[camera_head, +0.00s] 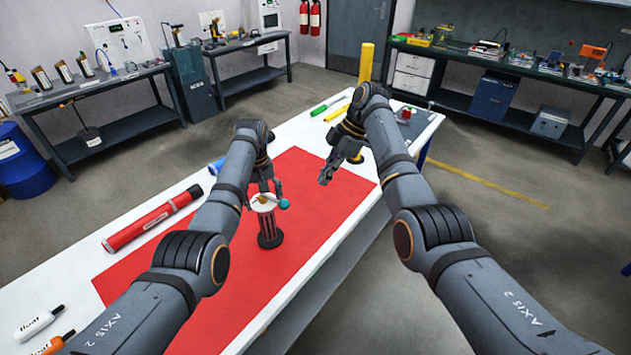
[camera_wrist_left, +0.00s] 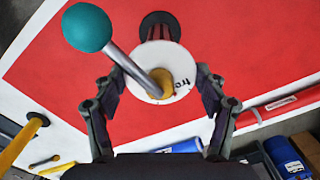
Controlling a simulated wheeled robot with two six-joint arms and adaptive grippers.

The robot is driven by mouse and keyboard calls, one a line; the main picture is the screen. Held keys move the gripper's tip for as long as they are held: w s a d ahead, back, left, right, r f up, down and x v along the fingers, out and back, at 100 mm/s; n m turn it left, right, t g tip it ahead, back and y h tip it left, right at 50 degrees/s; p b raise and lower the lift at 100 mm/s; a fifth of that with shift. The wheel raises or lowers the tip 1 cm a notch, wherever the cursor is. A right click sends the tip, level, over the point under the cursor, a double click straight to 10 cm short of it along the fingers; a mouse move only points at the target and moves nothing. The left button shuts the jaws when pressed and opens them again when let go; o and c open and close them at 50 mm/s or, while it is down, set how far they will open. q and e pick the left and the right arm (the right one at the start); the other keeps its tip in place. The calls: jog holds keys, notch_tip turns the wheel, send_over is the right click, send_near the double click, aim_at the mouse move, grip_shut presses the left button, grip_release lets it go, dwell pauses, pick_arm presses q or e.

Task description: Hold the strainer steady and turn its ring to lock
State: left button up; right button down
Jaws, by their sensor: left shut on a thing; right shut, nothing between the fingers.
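The strainer (camera_head: 269,232) stands upright on the red mat (camera_head: 310,240), with a dark base, red and pale stripes and a white round top (camera_wrist_left: 162,72). A metal rod with a teal ball (camera_wrist_left: 87,27) rises from a yellow hub on the top; the ball also shows in the head view (camera_head: 284,204). My left gripper (camera_head: 264,188) is shut on the strainer, its fingers (camera_wrist_left: 160,98) on either side of the white top. Exact finger contact is hard to see. The ring cannot be told apart clearly. My right gripper (camera_head: 325,176) is shut and empty above the mat, right of the strainer.
A red tube (camera_head: 152,218) and a blue cylinder (camera_head: 217,165) lie along the table's left side. A green-handled tool (camera_head: 325,107) lies at the far end. The mat right of the strainer is clear.

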aim_at(274, 201)
jog(key=s+a+f, duration=0.1)
jog(key=a+f, duration=0.5)
jog(key=a, duration=0.1)
jog(key=shift+s+a+f, duration=0.15)
jog(key=shift+s+f, duration=0.1)
jog(key=shift+s, duration=0.05)
jog(key=s, duration=0.1)
jog(key=s+a+m, duration=0.1)
jog(key=shift+s+a+t, duration=0.1)
jog(key=shift+s+t, duration=0.2)
jog(key=shift+t, duration=0.1)
dwell(0.3)
